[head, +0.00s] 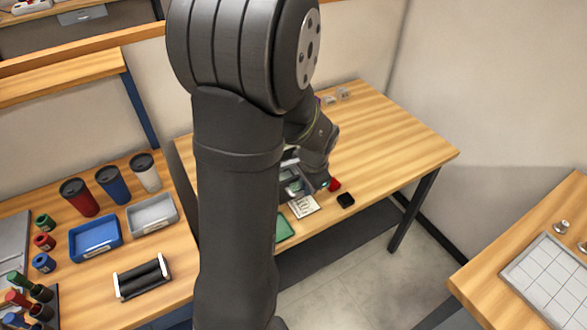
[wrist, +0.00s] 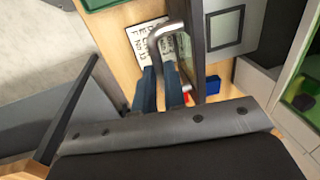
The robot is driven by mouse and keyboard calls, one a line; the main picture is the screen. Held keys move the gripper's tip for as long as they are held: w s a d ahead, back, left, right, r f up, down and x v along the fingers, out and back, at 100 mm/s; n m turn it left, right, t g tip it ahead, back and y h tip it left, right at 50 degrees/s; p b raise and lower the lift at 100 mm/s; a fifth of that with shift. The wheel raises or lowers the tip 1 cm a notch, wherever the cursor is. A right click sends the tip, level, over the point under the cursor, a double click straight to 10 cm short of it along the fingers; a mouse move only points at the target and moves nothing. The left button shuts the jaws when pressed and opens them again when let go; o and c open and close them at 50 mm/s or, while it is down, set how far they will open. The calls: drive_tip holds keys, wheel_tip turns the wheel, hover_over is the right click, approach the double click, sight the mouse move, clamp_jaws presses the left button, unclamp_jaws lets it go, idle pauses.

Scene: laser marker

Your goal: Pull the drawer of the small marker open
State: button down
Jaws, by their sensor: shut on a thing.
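In the wrist view, the two dark fingers of my gripper (wrist: 161,92) are shut on the silver U-shaped handle (wrist: 166,32) of the drawer. The dark drawer front (wrist: 190,62) stands just right of the handle. Behind it is a grey surface with a framed light square (wrist: 224,31), which looks like the drawer's tray, out at least partly. The small marker's pale body with a green window (wrist: 303,92) is at the right edge. In the head view my arm hides most of the marker and the drawer.
A printed card (head: 303,206), a black block (head: 346,200) and a red item (head: 334,184) lie on the table near my gripper. A green item (head: 285,227) is at the table's front edge. The table's right part (head: 405,150) is clear. Trays and cups stand on the left bench.

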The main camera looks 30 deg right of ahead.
drive_tip(key=s, duration=0.4)
drive_tip(key=shift+s, duration=0.1)
drive_tip(key=shift+d, duration=0.1)
drive_tip(key=c, duration=1.5)
unclamp_jaws()
drive_tip(key=s+r, duration=0.3)
drive_tip(key=r, duration=1.4)
drive_tip(key=w+f, duration=0.3)
drive_tip(key=f, duration=1.4)
drive_tip(key=shift+r, duration=0.1)
